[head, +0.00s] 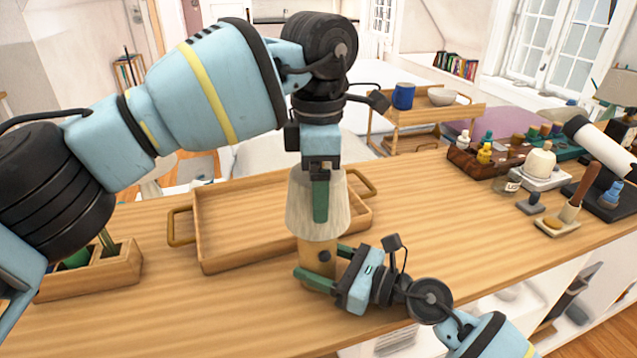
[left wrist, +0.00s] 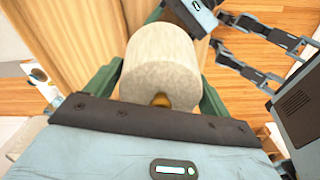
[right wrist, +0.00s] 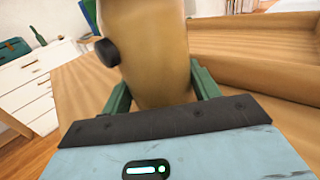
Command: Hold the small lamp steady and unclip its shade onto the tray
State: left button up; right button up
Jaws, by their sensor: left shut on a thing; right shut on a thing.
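The small lamp has a pale cream shade (head: 299,213) above a light wooden base (head: 315,258) with a dark knob. The shade looks upright and directly over the base; I cannot tell whether it is still clipped. My left gripper (head: 320,198) points down from above and is shut on the shade, which also fills the middle of the left wrist view (left wrist: 160,70). My right gripper (head: 323,268) is shut on the base from the right, low near the tabletop; the base shows between its fingers in the right wrist view (right wrist: 150,55). The wooden tray (head: 240,228) lies just behind and left of the lamp.
The visible tray floor is empty. A wooden planter box (head: 95,275) stands at the left. To the right are a wooden-handled brush (head: 575,195), a glass jar (head: 508,183) and a rack of small bottles (head: 480,160). The tabletop between lamp and jar is clear.

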pick_arm(q)
jog(key=shift+r, duration=0.1)
jog(key=shift+r, duration=1.9)
pick_arm(e)
jog(key=o, duration=1.5)
jog(key=shift+c, duration=0.2)
pick_arm(q)
jog(key=f+b, duration=0.2)
jog(key=f, duration=0.1)
jog(key=shift+w+f, duration=0.2)
jog(key=shift+f, duration=0.05)
pick_arm(e)
jog(key=v, duration=1.1)
jog(key=shift+d+f, duration=0.1)
jog(key=shift+f, duration=0.05)
jog(key=shift+s+d, duration=0.25)
jog(key=shift+d, duration=0.1)
